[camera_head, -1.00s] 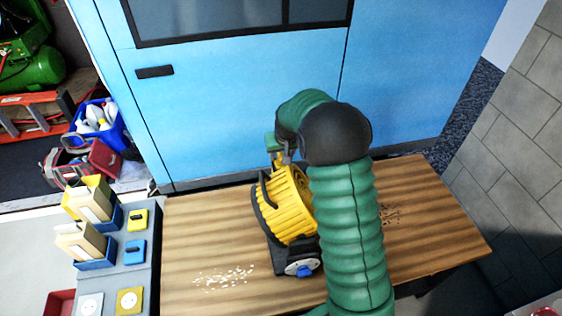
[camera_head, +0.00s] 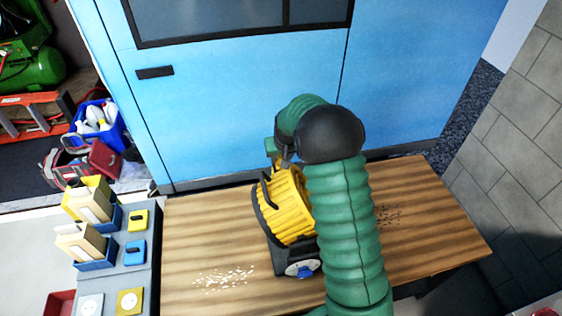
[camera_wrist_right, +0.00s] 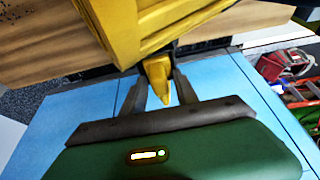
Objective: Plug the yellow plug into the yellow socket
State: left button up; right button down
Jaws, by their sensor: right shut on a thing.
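My right gripper (camera_head: 276,158) is at the far side of the yellow cable reel (camera_head: 288,205), its green arm arching over the table from the front. In the right wrist view the gripper (camera_wrist_right: 160,88) is shut on the yellow plug (camera_wrist_right: 156,70), a tapered piece between the two dark fingers. The plug is close against the yellow reel body (camera_wrist_right: 140,22); I cannot tell whether they touch. The yellow socket (camera_head: 130,301) is a square plate with a round face on the grey panel at lower left. My left gripper is not in view.
The reel stands on a wooden table (camera_head: 210,218), with a blue-and-white round socket (camera_head: 302,270) on its dark base. A white socket (camera_head: 89,305) is left of the yellow one. Yellow (camera_head: 137,220) and blue (camera_head: 134,252) switch-like pieces and boxes in holders are above. A blue cabinet (camera_head: 240,100) stands behind.

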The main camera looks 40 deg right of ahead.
notch_tip(320, 180, up, 10)
jog(key=shift+r+p, duration=0.1)
jog(key=shift+p, duration=0.2)
dwell(0.3)
